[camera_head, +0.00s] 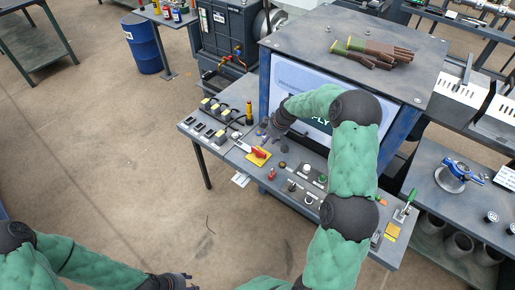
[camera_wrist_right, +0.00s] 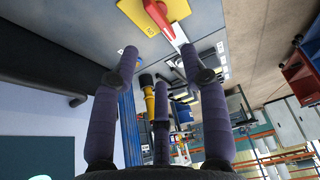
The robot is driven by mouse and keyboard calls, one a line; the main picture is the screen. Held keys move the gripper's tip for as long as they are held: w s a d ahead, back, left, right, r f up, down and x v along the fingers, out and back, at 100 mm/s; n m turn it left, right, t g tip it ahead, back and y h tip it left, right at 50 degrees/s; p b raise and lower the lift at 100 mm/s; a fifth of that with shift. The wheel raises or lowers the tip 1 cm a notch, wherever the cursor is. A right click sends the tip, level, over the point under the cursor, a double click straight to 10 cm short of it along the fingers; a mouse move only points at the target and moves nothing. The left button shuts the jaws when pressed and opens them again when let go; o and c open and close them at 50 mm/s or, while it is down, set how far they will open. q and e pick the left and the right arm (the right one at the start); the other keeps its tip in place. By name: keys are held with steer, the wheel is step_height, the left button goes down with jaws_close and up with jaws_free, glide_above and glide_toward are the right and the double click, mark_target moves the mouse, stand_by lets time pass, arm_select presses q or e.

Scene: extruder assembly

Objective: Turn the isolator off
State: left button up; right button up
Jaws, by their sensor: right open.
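The isolator is a red rotary handle (camera_head: 258,153) on a yellow plate on the sloped control panel (camera_head: 225,160). In the right wrist view the red handle (camera_wrist_right: 160,20) and its yellow plate (camera_wrist_right: 138,14) show at the top, just beyond the fingertips. My right gripper (camera_head: 270,134) is beside and above the isolator, apart from it. In the wrist view its fingers (camera_wrist_right: 159,55) are spread and empty. My left gripper (camera_head: 188,281) is low at the bottom edge, away from the panel, and its finger state is unclear.
Knobs and buttons (camera_head: 306,170) line the panel right of the isolator, with black switches (camera_head: 210,130) at its left end. A screen (camera_head: 300,85) stands behind, partly hidden by my right arm.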

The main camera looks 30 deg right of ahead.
steer(key=b+x, duration=0.2)
steer(key=x, duration=0.8)
steer(key=shift+w+f+b, duration=0.15)
steer(key=shift+f+b, duration=0.1)
steer(key=shift+b, duration=0.05)
jaws_close()
